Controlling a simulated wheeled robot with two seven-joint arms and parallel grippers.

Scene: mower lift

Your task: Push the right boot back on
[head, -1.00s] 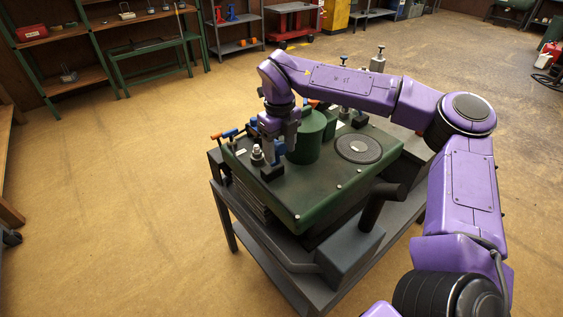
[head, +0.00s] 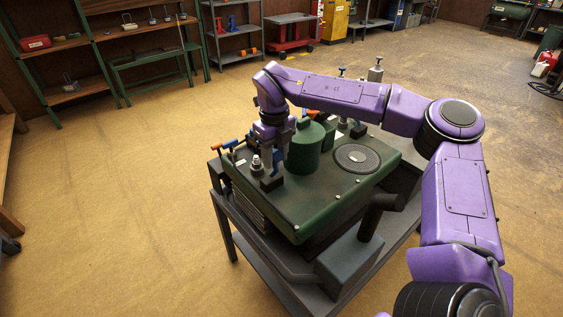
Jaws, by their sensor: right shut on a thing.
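The green engine unit (head: 310,197) lies on a grey cart, with a green cylinder (head: 304,150) and a round dark grille (head: 357,157) on top. My right gripper (head: 271,171) points down at the near-left corner of its top, left of the cylinder. It is shut on a small dark piece (head: 271,183), probably the boot; the fingers hide most of it. A pale metal plug-like post (head: 256,163) stands upright just left of the gripper. I cannot tell whether the dark piece touches it. My left gripper is not in view.
The grey cart (head: 228,241) stands on open floor. A dark pipe and box (head: 355,262) stick out at the unit's front. Blue and orange handles (head: 228,145) sit at its left edge, close to my gripper. Shelves (head: 60,48) line the back wall.

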